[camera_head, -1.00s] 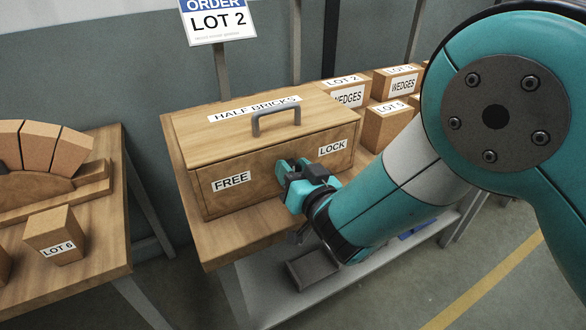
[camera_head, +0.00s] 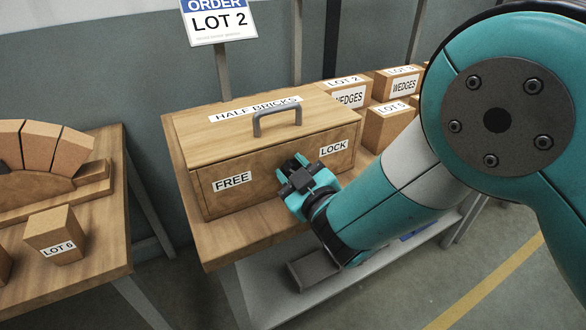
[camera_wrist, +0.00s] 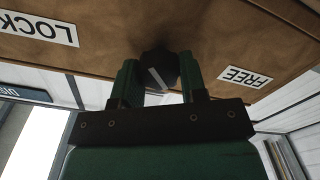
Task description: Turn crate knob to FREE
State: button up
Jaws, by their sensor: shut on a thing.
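The wooden crate (camera_head: 262,158) stands on a table with FREE (camera_head: 232,181) on the left of its front and LOCK (camera_head: 334,147) on the right. My gripper (camera_head: 290,170) is at the front face between the two labels. In the wrist view the dark knob (camera_wrist: 159,66) sits between the two fingers of my gripper (camera_wrist: 160,82), which are shut on it. A pale line marks the knob and slants between the fingers. The LOCK label (camera_wrist: 38,27) is upper left there and the FREE label (camera_wrist: 246,77) is right. In the head view my gripper hides the knob.
The crate's lid has a grey handle (camera_head: 277,119). Labelled boxes (camera_head: 388,125) stand right of the crate. A separate table at left holds a brick arch (camera_head: 40,150) and a LOT 6 block (camera_head: 56,236). An order sign (camera_head: 218,20) stands behind.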

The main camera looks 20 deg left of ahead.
jog(key=n+p, duration=0.1)
jog(key=n, duration=0.3)
jog(key=shift+n, duration=0.3)
jog(key=shift+f+n+p, duration=0.1)
jog(key=shift+n+p, duration=0.5)
jog(key=shift+n, duration=1.4)
jog(key=o, duration=0.9)
jog(key=shift+o, duration=0.2)
